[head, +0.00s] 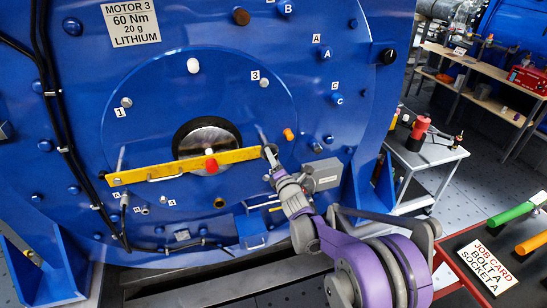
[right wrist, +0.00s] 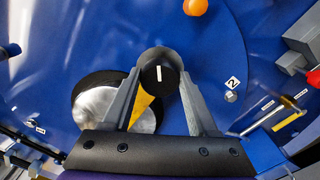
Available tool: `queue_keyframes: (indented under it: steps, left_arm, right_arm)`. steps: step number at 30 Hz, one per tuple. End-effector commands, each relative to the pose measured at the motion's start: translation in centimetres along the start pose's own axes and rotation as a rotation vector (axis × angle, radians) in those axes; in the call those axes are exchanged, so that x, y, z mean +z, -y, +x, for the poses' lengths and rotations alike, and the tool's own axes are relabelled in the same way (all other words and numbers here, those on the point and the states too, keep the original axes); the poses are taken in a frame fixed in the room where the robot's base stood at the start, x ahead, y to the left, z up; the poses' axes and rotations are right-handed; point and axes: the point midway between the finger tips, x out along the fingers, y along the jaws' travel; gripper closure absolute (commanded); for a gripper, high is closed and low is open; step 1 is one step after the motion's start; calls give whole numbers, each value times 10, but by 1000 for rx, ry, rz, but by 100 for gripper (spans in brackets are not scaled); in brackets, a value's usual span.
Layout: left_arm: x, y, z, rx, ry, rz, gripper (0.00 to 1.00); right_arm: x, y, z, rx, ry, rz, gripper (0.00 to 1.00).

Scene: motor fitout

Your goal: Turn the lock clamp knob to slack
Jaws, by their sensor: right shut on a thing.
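The lock clamp knob (right wrist: 158,74) is black and round, with a short white line that stands nearly upright in the right wrist view. It sits at the right end of the yellow lock bar (head: 226,158), which crosses in front of the motor shaft (head: 208,138). My right gripper (right wrist: 162,82) has one finger on each side of the knob and is shut on it. In the head view my right gripper (head: 271,155) reaches the bar's right end and mostly hides the knob. My left gripper is not in view.
An orange plug (head: 288,134) sits above and right of my right gripper, and a grey box (head: 321,174) is close to its right. A small cart (head: 424,152) with a red tool stands to the right. A job card (head: 487,267) lies at the lower right.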

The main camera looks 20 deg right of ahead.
Motion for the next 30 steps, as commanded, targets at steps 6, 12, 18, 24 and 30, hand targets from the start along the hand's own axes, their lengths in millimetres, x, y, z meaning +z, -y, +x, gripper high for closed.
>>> queue_keyframes:
  steps: [6,12,18,24,30]
  left_arm:
    - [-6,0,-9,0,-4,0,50]
    - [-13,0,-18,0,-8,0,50]
    - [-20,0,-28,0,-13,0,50]
    - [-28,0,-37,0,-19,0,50]
    - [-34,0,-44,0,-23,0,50]
  right_arm:
    - [0,-2,0,-1,0,-207,96]
    - [1,-2,0,0,0,-398,96]
    - [1,-3,0,0,0,-578,96]
    - [0,-3,0,0,0,-730,96]
    - [0,-2,0,-1,0,-836,96]
